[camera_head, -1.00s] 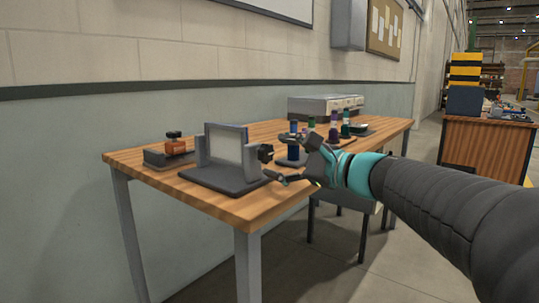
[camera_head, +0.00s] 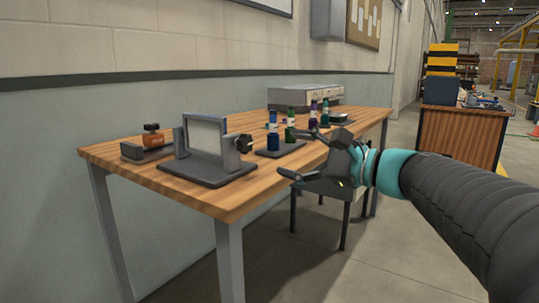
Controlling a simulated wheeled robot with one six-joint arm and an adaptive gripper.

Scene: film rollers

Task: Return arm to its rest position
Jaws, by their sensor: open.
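My gripper (camera_head: 300,155) is open, with its fingers spread and nothing between them. It hangs in the air on the right side of the wooden table (camera_head: 235,205), near the table's front right edge. My arm, in a dark sleeve with a teal band, reaches in from the lower right. The film roller device (camera_head: 207,140), a grey frame with a pale panel and a dark knob, stands on a dark base on the table, left of the gripper and apart from it.
Several coloured rollers (camera_head: 273,137) stand behind the gripper on the table. A small orange-topped device (camera_head: 152,138) sits at the left. A grey drawer box (camera_head: 300,97) stands at the back. A stool (camera_head: 345,215) is beside the table. Floor to the right is open.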

